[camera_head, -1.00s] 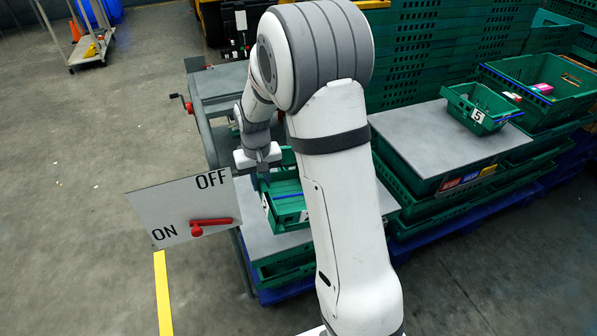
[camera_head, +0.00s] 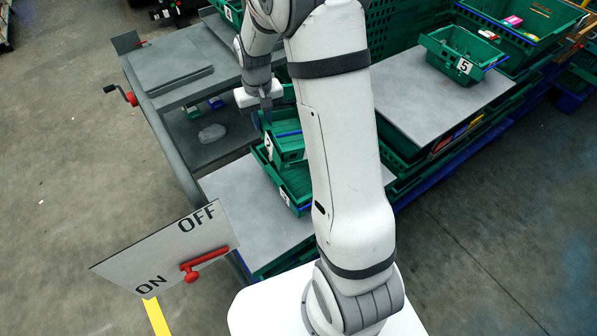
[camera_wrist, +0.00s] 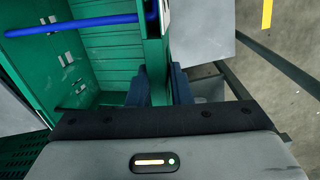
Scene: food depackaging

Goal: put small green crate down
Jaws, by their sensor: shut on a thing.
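My gripper (camera_head: 266,114) is shut on the left wall of a small green crate (camera_head: 289,146) in the head view. The crate has a white number label, and my arm hides its right part. It sits over or just above another green crate (camera_head: 296,188) on a grey board; I cannot tell whether they touch. In the wrist view my gripper (camera_wrist: 160,88) has a dark finger on each side of the green wall. The held crate's slatted inside (camera_wrist: 112,62) looks empty, with a blue bar across it.
The grey board (camera_head: 240,205) is bare at front left. A metal cart (camera_head: 170,65) stands behind it. The ON/OFF sign (camera_head: 165,250) with a red lever is at front left. Crate 5 (camera_head: 455,50) stands on another grey board (camera_head: 430,105) at right, near tall green stacks.

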